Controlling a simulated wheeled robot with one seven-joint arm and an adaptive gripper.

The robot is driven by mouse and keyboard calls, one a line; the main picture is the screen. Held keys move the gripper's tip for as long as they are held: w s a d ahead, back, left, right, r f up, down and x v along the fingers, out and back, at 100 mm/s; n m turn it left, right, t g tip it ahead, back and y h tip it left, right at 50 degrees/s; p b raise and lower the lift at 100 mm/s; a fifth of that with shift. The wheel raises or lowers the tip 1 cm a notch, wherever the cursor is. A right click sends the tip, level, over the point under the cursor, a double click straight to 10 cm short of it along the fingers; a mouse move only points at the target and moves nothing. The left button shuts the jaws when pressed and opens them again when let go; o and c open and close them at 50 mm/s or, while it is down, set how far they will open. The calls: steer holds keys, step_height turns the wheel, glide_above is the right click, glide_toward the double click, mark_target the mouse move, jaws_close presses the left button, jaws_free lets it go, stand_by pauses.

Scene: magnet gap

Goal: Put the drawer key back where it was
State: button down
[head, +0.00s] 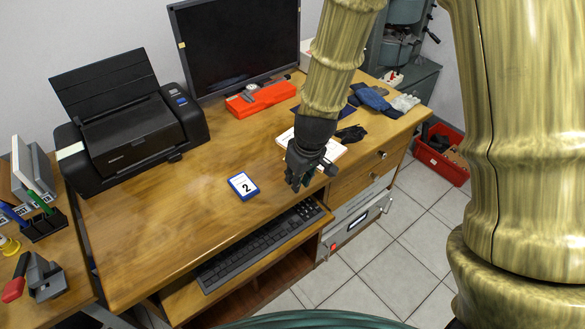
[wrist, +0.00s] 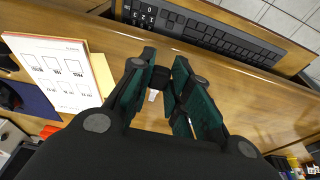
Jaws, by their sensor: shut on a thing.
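In the head view the key cannot be made out. Drawers with a round knob (head: 382,155) are under the desk's right side.
The keyboard (head: 260,248) lies on a tray below the desk edge. The blue card (head: 243,185) lies left of my gripper. The desk's left middle is clear.

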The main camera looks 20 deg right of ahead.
steer(key=w, duration=0.6)
steer(key=shift+w+d+f+p, duration=0.3)
steer(key=shift+w+d+p, duration=0.05)
steer(key=shift+w+p, duration=0.05)
steer(key=shift+s+x, duration=0.2)
steer(key=shift+x, duration=0.7)
steer(key=shift+s+x, duration=0.15)
steer(key=shift+x, duration=0.7)
steer(key=shift+d, duration=0.1)
steer(key=shift+s+f, duration=0.1)
steer(key=shift+f, duration=0.55)
steer(key=c, duration=1.3)
jaws_free()
steer(key=shift+f, duration=0.1)
steer(key=shift+c, duration=0.2)
steer(key=shift+v, duration=0.85)
steer(key=v, duration=1.1)
steer(key=shift+r, duration=0.35)
